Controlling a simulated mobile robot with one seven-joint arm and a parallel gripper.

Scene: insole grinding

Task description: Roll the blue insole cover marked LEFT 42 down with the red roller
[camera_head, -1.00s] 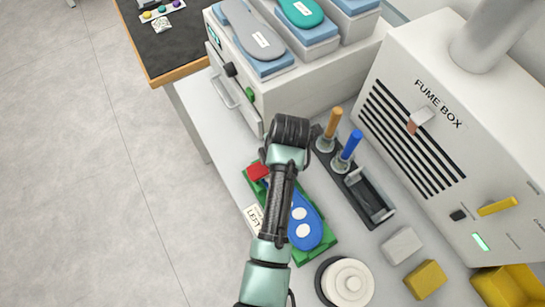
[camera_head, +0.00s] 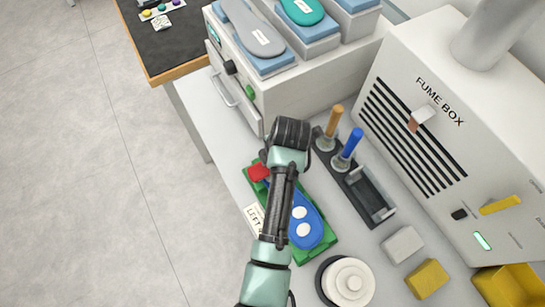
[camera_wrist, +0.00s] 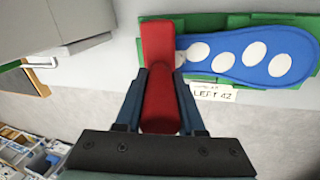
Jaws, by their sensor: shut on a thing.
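The blue insole cover (camera_head: 312,229) with white round patches lies on a green block on the white bench, partly hidden by my arm in the head view. In the wrist view the blue cover (camera_wrist: 251,53) spans the right side, with a card reading LEFT 42 (camera_wrist: 213,93) at its edge. The red roller (camera_wrist: 159,48) stands at the cover's left end; whether it touches the cover is unclear. My gripper (camera_wrist: 160,108) is shut on the red roller's handle. In the head view the roller's red end (camera_head: 258,172) shows beside my arm.
A rack (camera_head: 369,190) with orange-handled and blue-handled tools stands right of the block. The fume box (camera_head: 425,110) is farther right. A white round puck (camera_head: 350,283), a grey block (camera_head: 403,244) and a yellow block (camera_head: 427,279) lie nearby. A white cabinet with insoles stands behind.

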